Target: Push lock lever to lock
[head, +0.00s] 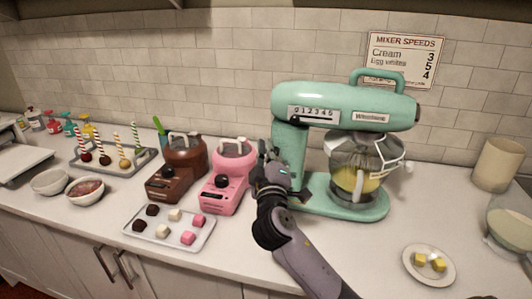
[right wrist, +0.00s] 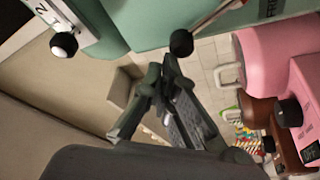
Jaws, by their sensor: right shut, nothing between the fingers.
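The teal stand mixer (head: 345,98) stands on the counter, with a glass bowl of yellow mix (head: 356,178) under its head. My right gripper (head: 264,150) is shut and empty, at the left side of the mixer's column. In the right wrist view, a thin metal lever with a black ball knob (right wrist: 181,42) sticks out from the teal body; it looks like the lock lever. My right fingertips (right wrist: 160,72) appear just below that knob; contact cannot be told. A second knob, black and white (right wrist: 64,45), sits by the speed scale. The lever is not clear in the head view. My left gripper is not in view.
A pink machine (head: 229,178) stands close to the left of my right gripper, with a brown one (head: 178,168) beyond it. A tray of sweets (head: 157,236) lies in front. A plate with yellow cubes (head: 410,264) is at the right front. Tiled wall (head: 220,65) behind.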

